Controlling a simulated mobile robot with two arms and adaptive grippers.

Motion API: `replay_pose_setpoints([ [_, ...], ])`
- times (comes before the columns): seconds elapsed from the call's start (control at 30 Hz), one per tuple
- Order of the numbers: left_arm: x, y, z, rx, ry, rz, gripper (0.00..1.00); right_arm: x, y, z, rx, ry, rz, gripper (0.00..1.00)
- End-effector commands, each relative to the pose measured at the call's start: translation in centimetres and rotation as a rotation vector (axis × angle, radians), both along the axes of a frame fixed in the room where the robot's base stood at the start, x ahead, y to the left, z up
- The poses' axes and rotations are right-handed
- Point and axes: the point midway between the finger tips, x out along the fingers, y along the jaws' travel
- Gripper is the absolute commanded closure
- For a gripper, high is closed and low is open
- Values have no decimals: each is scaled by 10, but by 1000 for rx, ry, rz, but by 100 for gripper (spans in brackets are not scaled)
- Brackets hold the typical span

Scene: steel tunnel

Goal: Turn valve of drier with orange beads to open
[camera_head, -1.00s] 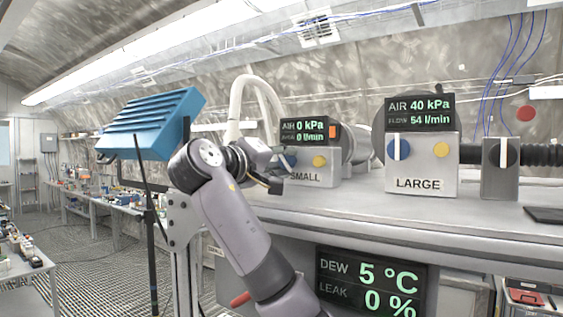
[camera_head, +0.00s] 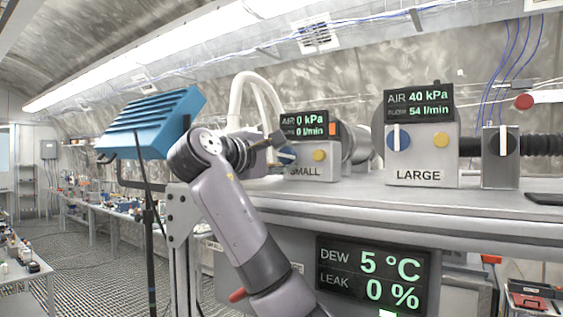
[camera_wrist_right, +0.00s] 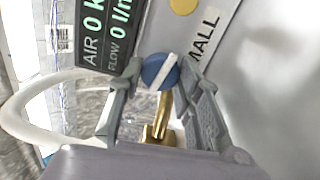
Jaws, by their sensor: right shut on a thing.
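The SMALL unit (camera_head: 315,172) stands on the bench in the head view, with a blue round knob (camera_head: 287,155) at its left, partly hidden by my right gripper (camera_head: 274,146). In the right wrist view the blue knob (camera_wrist_right: 160,70) carries a white bar lying diagonally. My right gripper's fingers (camera_wrist_right: 159,78) flank this knob and are shut on it. A brass part (camera_wrist_right: 160,115) shows between the fingers, below the knob in the picture. Beside the display reading 0 kPa (camera_head: 304,124) is a small orange patch (camera_head: 333,130); I cannot make out beads. My left gripper is not in view.
The LARGE unit (camera_head: 421,165) stands to the right with its own blue knob (camera_head: 398,140), white bar upright. A white hose (camera_head: 236,105) curves up behind my right gripper. A blue slatted box (camera_head: 155,122) on a stand is at the left.

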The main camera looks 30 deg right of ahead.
Motion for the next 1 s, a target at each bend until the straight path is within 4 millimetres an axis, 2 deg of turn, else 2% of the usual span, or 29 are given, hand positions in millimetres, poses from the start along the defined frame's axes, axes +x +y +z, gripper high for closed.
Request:
replay_pose_setpoints([
  [1.0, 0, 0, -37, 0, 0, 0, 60, 0, 0, -6, -365, 899, 1, 96],
])
